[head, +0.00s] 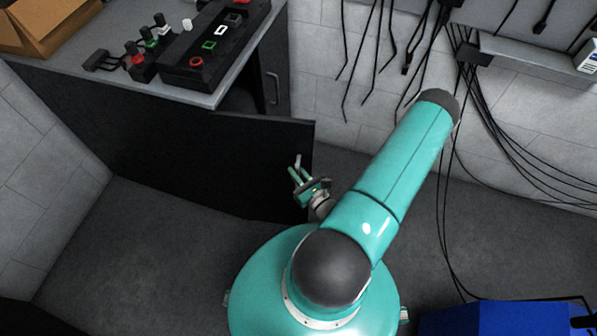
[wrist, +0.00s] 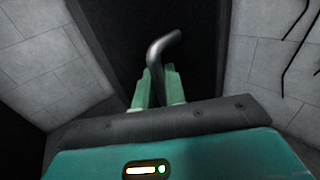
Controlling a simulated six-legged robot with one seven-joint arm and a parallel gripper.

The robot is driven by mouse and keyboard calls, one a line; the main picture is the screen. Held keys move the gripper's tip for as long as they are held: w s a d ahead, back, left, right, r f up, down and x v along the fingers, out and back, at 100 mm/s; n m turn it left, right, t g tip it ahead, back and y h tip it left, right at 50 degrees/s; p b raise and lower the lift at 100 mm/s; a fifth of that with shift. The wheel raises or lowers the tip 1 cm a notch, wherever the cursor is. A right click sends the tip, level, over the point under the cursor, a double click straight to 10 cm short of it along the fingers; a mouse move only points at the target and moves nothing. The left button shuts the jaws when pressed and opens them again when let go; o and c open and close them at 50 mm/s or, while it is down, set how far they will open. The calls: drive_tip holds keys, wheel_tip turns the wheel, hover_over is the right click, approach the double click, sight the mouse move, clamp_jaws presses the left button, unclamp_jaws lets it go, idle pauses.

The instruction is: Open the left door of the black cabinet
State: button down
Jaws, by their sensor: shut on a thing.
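The black cabinet (head: 262,60) stands under a grey top at the upper left of the head view. Its left door (head: 265,160) is swung partly out, with a dark gap behind its top edge. My gripper (head: 298,172) is at the door's outer face near its free right edge. My gripper, also in the wrist view (wrist: 157,82), is shut on the door's handle (wrist: 163,45), a bent metal bar between the green fingers. The handle's tip (head: 298,159) shows above the fingers in the head view. The cabinet's inside is mostly hidden.
The other cabinet door, with its own handle (head: 273,88), looks closed. The grey top (head: 90,62) holds a black control box (head: 215,45), small switches and a cardboard box (head: 45,25). Cables (head: 500,140) hang at the right wall. A blue box (head: 495,318) is lower right. Floor at lower left is clear.

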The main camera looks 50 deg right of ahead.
idle(0.3)
drive_tip(key=c, duration=1.6)
unclamp_jaws()
drive_tip(key=shift+o, duration=0.2)
drive_tip(key=shift+s, duration=0.1)
